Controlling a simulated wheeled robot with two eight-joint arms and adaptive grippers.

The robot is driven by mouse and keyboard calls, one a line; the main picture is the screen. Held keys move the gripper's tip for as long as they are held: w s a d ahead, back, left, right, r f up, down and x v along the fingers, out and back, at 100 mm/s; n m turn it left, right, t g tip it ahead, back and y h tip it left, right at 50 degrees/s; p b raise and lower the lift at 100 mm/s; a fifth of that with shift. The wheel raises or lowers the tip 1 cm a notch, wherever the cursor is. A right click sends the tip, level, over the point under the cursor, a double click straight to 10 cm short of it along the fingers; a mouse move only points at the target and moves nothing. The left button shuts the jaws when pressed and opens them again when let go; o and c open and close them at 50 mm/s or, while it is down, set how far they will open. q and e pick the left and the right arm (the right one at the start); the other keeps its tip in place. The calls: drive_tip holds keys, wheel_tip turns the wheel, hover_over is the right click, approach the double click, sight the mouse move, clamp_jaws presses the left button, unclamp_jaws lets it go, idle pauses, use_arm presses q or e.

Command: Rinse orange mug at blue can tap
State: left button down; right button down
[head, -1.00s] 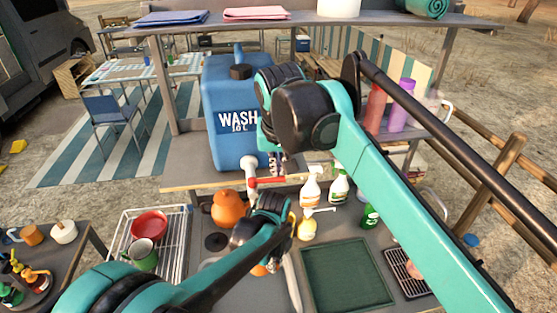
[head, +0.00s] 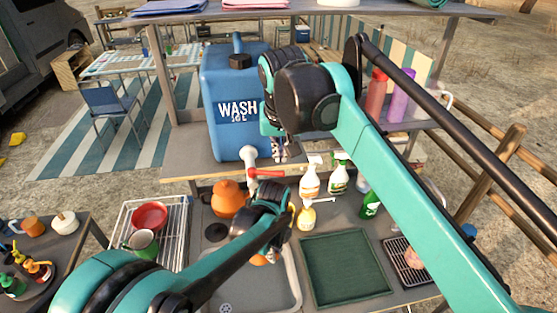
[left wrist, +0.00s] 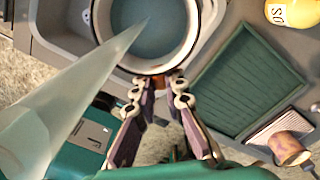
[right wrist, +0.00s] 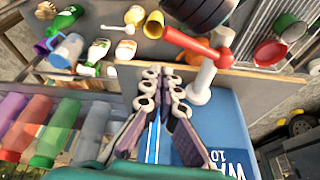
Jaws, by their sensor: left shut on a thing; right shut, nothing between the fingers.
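The orange mug (head: 258,259) shows only as a small patch under my left arm in the head view. In the left wrist view its round rim (left wrist: 193,32) surrounds bluish liquid, above the sink. My left gripper (left wrist: 163,88) is shut on the mug's near side, seemingly at the handle. A pale translucent cone (left wrist: 70,90), seemingly water, tapers into the mug. The blue can (head: 225,140) stands on the shelf; its white tap (head: 249,156) has a red lever (head: 268,174). My right gripper (right wrist: 160,87) is shut and empty, beside the tap (right wrist: 203,80).
The sink (head: 285,290) lies below the mug, with a green tray (head: 345,270) to its right. An orange kettle (head: 228,198), spray bottles (head: 310,180) and a yellow soap bottle (head: 307,217) stand close by. A dish rack (head: 180,255) is at the left.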

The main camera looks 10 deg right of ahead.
drive_tip(key=w+a+v, duration=0.1)
drive_tip(key=v, duration=0.8)
drive_tip(key=m, duration=0.3)
approach(278, 174)
drive_tip(key=s+a+r, duration=0.3)
drive_tip(key=s+a, duration=0.1)
drive_tip(key=s, duration=0.1)
drive_tip(key=shift+g+h, duration=0.4)
drive_tip(key=shift+g, duration=0.1)
drive_tip(key=w+d+f, duration=0.1)
drive_tip(key=w+f, duration=0.1)
drive_tip(key=f, duration=0.1)
drive_tip(key=w+d+f, duration=0.1)
drive_tip(key=w+f, duration=0.1)
drive_tip(key=f, duration=0.1)
drive_tip(key=w+d+f, duration=0.1)
drive_tip(key=w+f, duration=0.1)
drive_tip(key=f, duration=0.2)
drive_tip(key=shift+w+d, duration=0.15)
drive_tip(key=shift+w, duration=0.1)
drive_tip(key=shift+w+d+f, duration=0.1)
drive_tip(key=shift+w+d, duration=0.3)
drive_tip(key=shift+w, duration=0.3)
drive_tip(key=shift+s, duration=0.1)
